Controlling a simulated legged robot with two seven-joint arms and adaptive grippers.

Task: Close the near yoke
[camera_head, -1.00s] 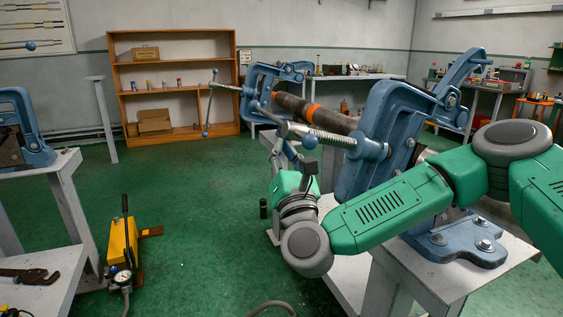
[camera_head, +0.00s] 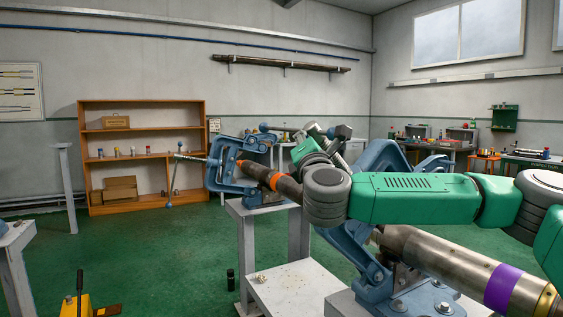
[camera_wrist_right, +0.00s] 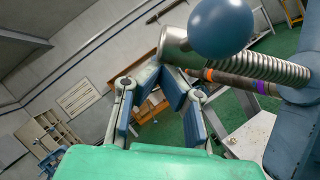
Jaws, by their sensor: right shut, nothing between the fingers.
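The near vise (camera_head: 385,285) stands on a pale table at the lower right, clamping region partly hidden by my right arm. Its blue yoke (camera_head: 375,158) leans behind my forearm; I cannot tell how far it is closed. In the right wrist view the yoke (camera_wrist_right: 296,125) is at the right edge. Its threaded screw (camera_wrist_right: 265,68) and blue ball end (camera_wrist_right: 222,28) lie just above and right of my fingers. My right gripper (camera_wrist_right: 158,72) is shut and empty, beside the screw's collar; any contact is unclear. My left gripper is not in view.
A pipe with an orange band (camera_head: 256,170) runs from the far vise (camera_head: 222,165) toward the near one; its purple-banded end (camera_head: 500,287) sticks out right. An orange shelf (camera_head: 140,103) stands behind. A yellow pump (camera_head: 76,304) is on the floor. Open green floor lies at left.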

